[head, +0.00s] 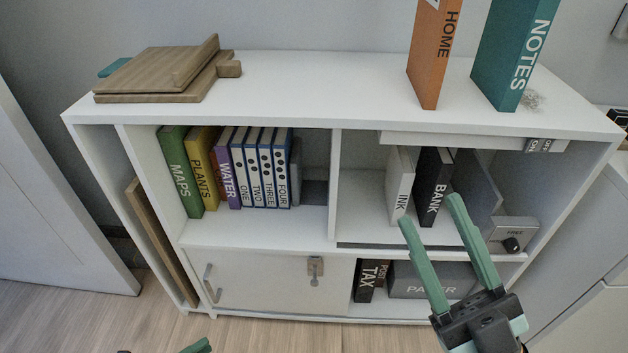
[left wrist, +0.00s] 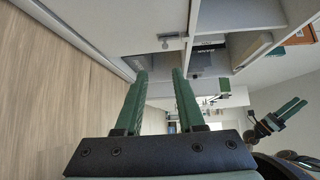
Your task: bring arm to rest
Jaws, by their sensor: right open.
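My right gripper (head: 430,212) is open and empty, its two green fingers spread in front of the right half of the white shelf desk (head: 290,240). My left gripper (head: 196,346) shows only as a green tip at the bottom edge of the head view. In the left wrist view the left gripper (left wrist: 158,74) has its fingers apart with nothing between them. My right gripper (left wrist: 295,110) also shows there at the right.
Wooden boards (head: 150,75) lie on the desk top at the left. An orange HOME book (head: 432,55) and a teal NOTES book (head: 510,55) stand at the right. Books fill part of the shelves. A PAPER box (head: 430,282) sits low right. The wood floor (head: 250,333) in front is clear.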

